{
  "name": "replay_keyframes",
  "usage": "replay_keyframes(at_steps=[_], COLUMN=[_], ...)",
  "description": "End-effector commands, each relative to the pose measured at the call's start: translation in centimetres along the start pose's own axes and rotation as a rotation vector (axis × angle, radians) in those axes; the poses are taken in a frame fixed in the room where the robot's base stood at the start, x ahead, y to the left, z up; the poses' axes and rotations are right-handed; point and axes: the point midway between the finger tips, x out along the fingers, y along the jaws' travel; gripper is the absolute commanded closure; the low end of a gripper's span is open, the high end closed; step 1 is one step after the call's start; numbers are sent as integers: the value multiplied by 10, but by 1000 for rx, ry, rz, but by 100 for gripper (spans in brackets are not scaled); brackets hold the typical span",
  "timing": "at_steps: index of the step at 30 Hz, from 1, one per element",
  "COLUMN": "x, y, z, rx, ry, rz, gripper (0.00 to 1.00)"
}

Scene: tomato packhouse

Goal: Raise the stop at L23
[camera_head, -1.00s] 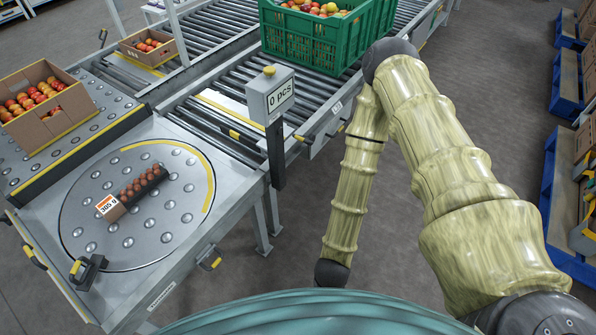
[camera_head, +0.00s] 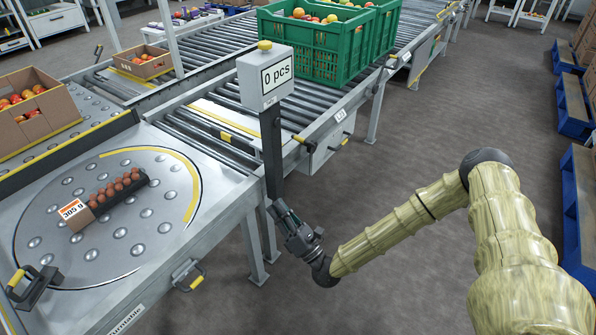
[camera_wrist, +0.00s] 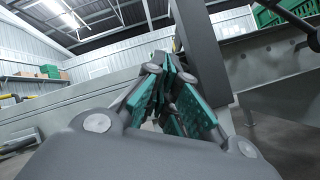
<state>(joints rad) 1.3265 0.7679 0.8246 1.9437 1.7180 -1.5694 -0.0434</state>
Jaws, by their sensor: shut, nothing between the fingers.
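The roller conveyor (camera_head: 330,121) has a small label plate (camera_head: 341,115) on its side rail; its lettering is too small to read for sure. A dark lever with a yellow tip (camera_head: 299,139) sticks out at the rail, and a grey box with a handle (camera_head: 325,150) hangs below. I cannot tell whether the stop is raised or lowered. My gripper (camera_head: 281,208) is shut and empty, below the rail by the black post (camera_head: 270,150), apart from the lever. In the wrist view its teal fingers (camera_wrist: 170,75) meet in front of the grey post (camera_wrist: 203,50).
A counter box reading "0 pcs" (camera_head: 266,76) tops the post. Green crates of fruit (camera_head: 312,55) stand on the rollers. A turntable (camera_head: 130,235) at left bears a pack of tomatoes (camera_head: 105,200). Blue pallets (camera_head: 577,205) line the right; the floor between is clear.

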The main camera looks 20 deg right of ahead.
Motion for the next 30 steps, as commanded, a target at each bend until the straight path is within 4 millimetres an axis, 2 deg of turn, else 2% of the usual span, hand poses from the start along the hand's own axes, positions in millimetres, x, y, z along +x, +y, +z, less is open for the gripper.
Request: replay_keyframes(at_steps=[1,3,7,11,22,26,30], x=[-7,-12,-18,-20,-16,-5,15], y=[-26,-49,-72,-78,-78,-80,-84], z=[10,28,50,57,57,60,65], rx=[-18,-40,-66,-74,-73,-73,-73], ry=[-65,-141,-226,-250,-248,-249,-249], rz=[-50,-106,-167,-183,-180,-179,-179], gripper=[100,100,100,100,100,100,100])
